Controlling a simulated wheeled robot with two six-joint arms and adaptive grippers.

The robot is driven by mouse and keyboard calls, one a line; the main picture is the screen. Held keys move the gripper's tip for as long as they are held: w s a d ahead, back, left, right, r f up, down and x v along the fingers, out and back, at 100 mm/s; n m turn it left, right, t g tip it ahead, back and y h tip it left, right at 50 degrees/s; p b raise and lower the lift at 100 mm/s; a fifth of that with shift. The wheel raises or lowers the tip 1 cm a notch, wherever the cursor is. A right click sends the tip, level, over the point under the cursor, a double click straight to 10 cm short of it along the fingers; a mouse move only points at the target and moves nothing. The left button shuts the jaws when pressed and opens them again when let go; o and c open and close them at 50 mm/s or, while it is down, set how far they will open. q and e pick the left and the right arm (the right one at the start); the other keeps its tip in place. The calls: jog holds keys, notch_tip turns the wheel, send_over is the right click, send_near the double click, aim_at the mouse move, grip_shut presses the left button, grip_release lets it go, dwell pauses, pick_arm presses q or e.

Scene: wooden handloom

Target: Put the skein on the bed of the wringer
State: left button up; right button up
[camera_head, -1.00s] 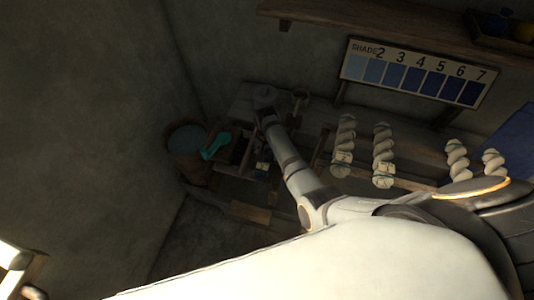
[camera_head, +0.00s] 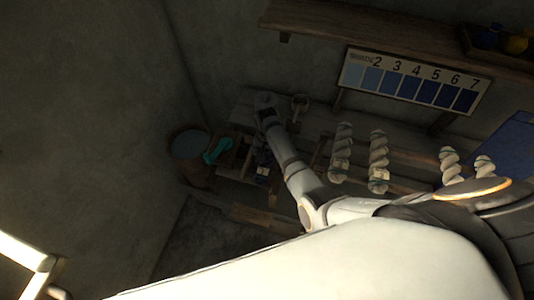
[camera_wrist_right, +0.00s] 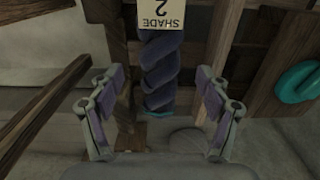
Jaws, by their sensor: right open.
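A blue-purple twisted skein with a "SHADE 2" tag (camera_wrist_right: 172,60) lies between the parted fingers of my right gripper (camera_wrist_right: 156,78) in the right wrist view. Both fingers stand apart from it, one on each side. In the head view the skein's pale tag (camera_head: 262,171) shows small and dark among wooden parts. The wringer's teal handle (camera_head: 217,149) is just left of there; a teal part (camera_wrist_right: 297,82) shows at the right in the wrist view. The skein appears to be over the wooden frame; its contact with the bed is unclear. My left gripper is not seen.
A wooden tub (camera_head: 189,146) stands left of the teal handle. Several pale twisted skeins (camera_head: 378,160) hang on the right. A shade board (camera_head: 413,82) and a shelf (camera_head: 370,42) are on the wall. My right arm hides part of the bench.

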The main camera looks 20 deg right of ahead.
aim_at(267, 159)
pick_arm(q)
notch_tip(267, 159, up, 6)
jog(key=p, duration=0.4)
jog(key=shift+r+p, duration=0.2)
jog(key=shift+p, duration=0.2)
pick_arm(e)
notch_tip(267, 159, up, 8)
jog(key=shift+r, duration=0.25)
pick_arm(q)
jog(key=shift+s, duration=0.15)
